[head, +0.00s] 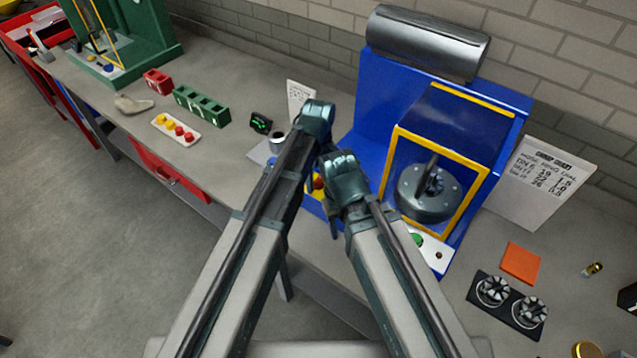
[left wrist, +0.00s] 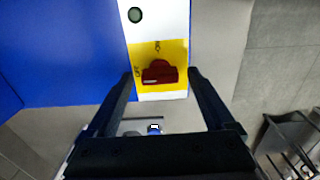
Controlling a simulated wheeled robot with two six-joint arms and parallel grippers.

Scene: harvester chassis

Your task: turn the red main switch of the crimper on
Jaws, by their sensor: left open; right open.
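The red main switch (left wrist: 160,73) sits on a yellow plate (left wrist: 174,50) on the blue crimper (head: 380,95). In the left wrist view its grip bar lies crosswise, level with the OFF mark at its left; the ON mark is above. My left gripper (left wrist: 162,78) is open, with one finger on each side of the switch and a gap to it on both sides. Contact or depth cannot be told. In the head view my left gripper (head: 318,120) and my right gripper (head: 345,178) largely cover the switch area. My right gripper is open; its fingers are hardly visible.
A white panel with a green button (head: 417,239) is on the crimper front. A small cup (head: 277,142) and a dark display (head: 260,123) stand left of it. A sign (head: 540,180), an orange block (head: 520,263) and a black holder (head: 508,304) are at right.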

